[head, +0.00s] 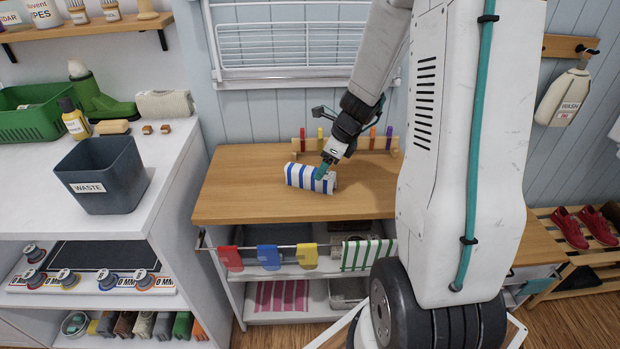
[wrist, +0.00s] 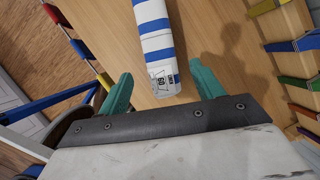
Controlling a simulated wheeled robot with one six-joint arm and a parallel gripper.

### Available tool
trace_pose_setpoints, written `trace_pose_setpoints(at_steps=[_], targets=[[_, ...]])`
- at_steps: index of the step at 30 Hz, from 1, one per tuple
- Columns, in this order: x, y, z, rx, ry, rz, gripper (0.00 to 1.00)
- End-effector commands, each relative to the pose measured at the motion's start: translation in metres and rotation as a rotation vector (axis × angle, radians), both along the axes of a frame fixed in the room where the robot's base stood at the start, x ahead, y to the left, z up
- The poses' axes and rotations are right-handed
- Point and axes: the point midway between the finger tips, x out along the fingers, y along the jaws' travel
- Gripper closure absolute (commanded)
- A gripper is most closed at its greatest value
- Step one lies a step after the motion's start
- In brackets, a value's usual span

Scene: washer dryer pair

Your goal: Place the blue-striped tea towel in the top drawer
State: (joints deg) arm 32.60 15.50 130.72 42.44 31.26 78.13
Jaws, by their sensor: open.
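The blue-striped tea towel (head: 310,178) is a white roll with blue bands, lying on the wooden worktop. It also shows in the wrist view (wrist: 152,38), with a small printed label at its near end. My gripper (head: 328,166) is at the towel's right end in the head view. In the wrist view its teal fingers (wrist: 160,76) are apart, one on each side of the towel's labelled end, with gaps showing. Whether the fingertips are level with the towel or above it is unclear. I cannot identify the top drawer for sure; my body hides part of the unit under the worktop.
A front rail below the worktop (head: 240,205) carries red, blue and yellow cloths and a green-striped towel (head: 368,254). A wooden rack (head: 345,146) with coloured pegs stands behind the towel. A waste bin (head: 100,178) is on the left counter. The worktop's left part is clear.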

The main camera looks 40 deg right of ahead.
Motion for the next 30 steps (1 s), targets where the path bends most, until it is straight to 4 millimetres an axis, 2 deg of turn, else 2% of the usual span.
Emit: trace_pose_setpoints(at_steps=[13, 16, 23, 28, 29, 30], targets=[[0.023, 0.013, -0.054, 0.0, 0.002, 0.006, 0.34], [0.025, 0.014, -0.06, -0.003, 0.0, 0.006, 0.34], [0.026, 0.014, -0.06, -0.004, -0.001, 0.006, 0.34], [0.026, 0.014, -0.06, -0.004, -0.001, 0.006, 0.78], [0.026, 0.014, -0.06, -0.004, -0.001, 0.006, 0.83], [0.026, 0.014, -0.06, -0.004, -0.001, 0.007, 0.83]])
